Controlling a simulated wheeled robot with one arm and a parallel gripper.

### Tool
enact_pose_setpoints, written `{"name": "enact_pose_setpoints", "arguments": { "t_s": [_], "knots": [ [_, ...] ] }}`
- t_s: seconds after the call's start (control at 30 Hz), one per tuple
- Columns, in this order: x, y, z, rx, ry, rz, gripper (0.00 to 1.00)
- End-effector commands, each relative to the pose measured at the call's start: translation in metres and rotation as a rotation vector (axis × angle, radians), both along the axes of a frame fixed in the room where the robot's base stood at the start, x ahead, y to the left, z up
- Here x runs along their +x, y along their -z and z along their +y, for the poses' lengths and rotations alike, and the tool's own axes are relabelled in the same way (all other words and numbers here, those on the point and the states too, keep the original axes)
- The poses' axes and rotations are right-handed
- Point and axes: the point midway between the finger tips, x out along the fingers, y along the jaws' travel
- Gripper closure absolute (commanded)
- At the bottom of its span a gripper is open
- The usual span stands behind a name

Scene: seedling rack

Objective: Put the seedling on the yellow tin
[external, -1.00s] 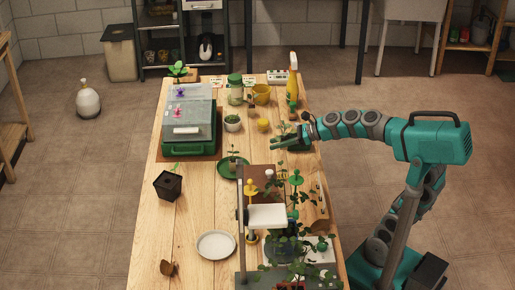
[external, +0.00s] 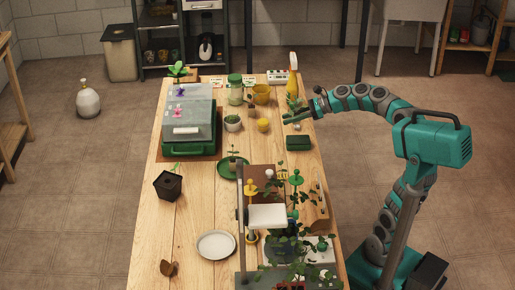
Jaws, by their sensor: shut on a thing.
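My gripper (external: 287,119) is shut at the table's right side, above and behind a dark green box. It holds a small seedling (external: 293,103), whose leaves show just above the fingers; its lower part is mostly hidden. A small, low yellow container (external: 262,125), apparently the yellow tin, stands on the table to the left of my gripper. A larger yellow pot (external: 261,95) stands behind it.
The dark green box (external: 298,143) lies below my gripper. A yellow spray bottle (external: 292,88) stands behind it. Leafy plants and a stand crowd the front.

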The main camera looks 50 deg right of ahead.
Motion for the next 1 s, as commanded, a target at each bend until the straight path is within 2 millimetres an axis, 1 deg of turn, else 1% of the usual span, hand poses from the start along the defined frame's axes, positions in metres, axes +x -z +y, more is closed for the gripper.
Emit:
{"name": "enact_pose_setpoints", "arguments": {
  "t_s": [0.03, 0.2, 0.6, 0.73, 1.0],
  "knots": [
    [0.009, 0.003, 0.002, -0.001, -0.002, 0.004, 1.00],
    [0.044, 0.007, 0.007, 0.000, -0.002, 0.004, 1.00],
    [0.117, 0.013, 0.017, 0.000, 0.000, 0.003, 1.00],
    [0.130, 0.013, 0.018, -0.001, 0.000, 0.000, 1.00],
    [0.142, 0.014, 0.020, 0.000, 0.000, 0.000, 1.00]
  ]
}}
